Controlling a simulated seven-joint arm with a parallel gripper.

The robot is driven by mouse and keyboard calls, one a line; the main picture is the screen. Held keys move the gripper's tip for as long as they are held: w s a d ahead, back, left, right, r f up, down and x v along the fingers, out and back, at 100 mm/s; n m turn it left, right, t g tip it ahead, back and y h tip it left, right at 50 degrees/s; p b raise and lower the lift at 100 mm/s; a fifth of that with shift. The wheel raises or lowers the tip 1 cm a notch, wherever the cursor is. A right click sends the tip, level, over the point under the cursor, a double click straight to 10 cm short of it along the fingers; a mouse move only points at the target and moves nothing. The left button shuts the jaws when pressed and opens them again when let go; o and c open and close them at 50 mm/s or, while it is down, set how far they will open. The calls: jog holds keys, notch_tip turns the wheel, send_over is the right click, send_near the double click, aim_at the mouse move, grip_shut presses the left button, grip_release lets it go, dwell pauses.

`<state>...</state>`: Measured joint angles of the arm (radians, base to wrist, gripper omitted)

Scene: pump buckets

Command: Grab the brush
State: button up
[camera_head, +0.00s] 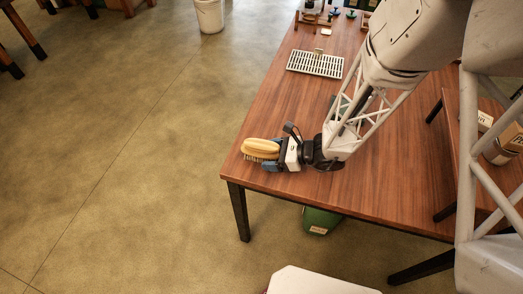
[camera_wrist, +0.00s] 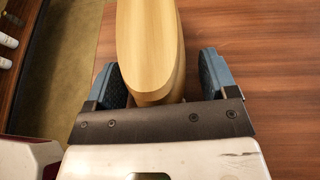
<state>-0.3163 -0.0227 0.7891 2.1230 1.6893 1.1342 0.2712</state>
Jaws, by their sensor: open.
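The brush (camera_head: 262,147) has a pale wooden back and bristles facing down. It is at the left corner of the wooden table (camera_head: 290,113). My gripper (camera_head: 268,152) is at the brush, its fingers low over the table. In the wrist view the brush (camera_wrist: 149,50) lies between the two blue finger pads of my gripper (camera_wrist: 160,82). The left pad is close to the brush side, and a gap shows on the right. The gripper is open around the brush. The bristles are hidden in the wrist view.
A white slatted rack (camera_head: 316,63) lies farther back on the table. A green bin (camera_head: 320,221) stands on the floor under the table. A white bucket (camera_head: 209,15) stands on the floor at the back. The table's left edge is close to the brush.

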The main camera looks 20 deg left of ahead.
aim_at(272, 146)
dwell(0.5)
jog(key=c, duration=1)
jog(key=shift+r, duration=0.15)
jog(key=shift+r, duration=0.4)
notch_tip(272, 146, up, 3)
jog(key=shift+s+f, duration=0.1)
jog(key=shift+f, duration=0.05)
jog(key=s+d, duration=0.3)
jog(key=s, duration=0.1)
jog(key=s+d, duration=0.3)
jog(key=s, duration=0.1)
jog(key=s+d+r, duration=0.1)
jog(key=s+d, duration=0.2)
jog(key=s, duration=0.2)
jog(key=shift+r, duration=0.1)
